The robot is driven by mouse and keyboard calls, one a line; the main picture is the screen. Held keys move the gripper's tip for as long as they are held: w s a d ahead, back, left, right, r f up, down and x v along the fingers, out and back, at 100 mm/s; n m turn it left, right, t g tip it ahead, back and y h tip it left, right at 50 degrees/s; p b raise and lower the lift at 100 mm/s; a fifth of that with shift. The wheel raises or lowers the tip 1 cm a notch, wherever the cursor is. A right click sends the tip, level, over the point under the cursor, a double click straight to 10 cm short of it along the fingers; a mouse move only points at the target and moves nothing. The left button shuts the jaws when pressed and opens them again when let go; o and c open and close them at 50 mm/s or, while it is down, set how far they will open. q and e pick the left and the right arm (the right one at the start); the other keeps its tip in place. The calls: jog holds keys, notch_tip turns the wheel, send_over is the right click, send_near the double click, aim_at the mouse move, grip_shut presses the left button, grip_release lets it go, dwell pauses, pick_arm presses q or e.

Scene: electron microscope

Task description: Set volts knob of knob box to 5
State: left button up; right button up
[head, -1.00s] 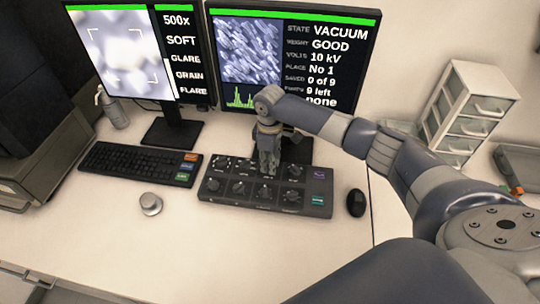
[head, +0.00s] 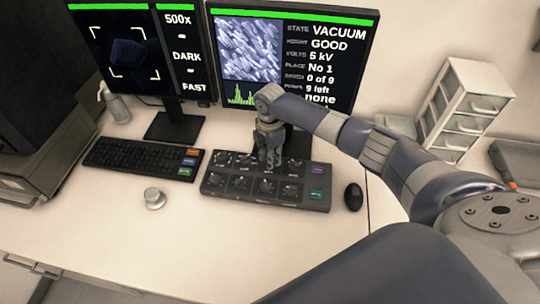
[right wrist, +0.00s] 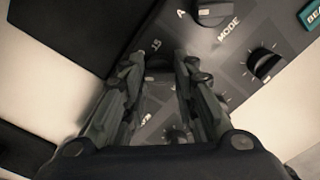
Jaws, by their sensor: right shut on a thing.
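The knob box (head: 232,190) is a dark panel on the desk with two rows of black knobs. My right gripper (head: 271,160) points down at its back row and is shut on a knob there, which the fingers hide. In the right wrist view my fingers (right wrist: 160,62) straddle that spot, beside the knob labelled MODE (right wrist: 213,14). The right monitor (head: 290,60) reads VOLTS 5 kV, so the held knob appears to be the volts knob. My left gripper is out of view.
The left monitor (head: 185,57) reads 500x, DARK and FAST. White drawers (head: 468,105) stand at the right.

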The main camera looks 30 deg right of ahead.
jog(key=shift+n, duration=0.5)
jog(key=o, duration=1)
jog(key=shift+o, duration=0.2)
notch_tip(320, 180, up, 12)
dwell(0.4)
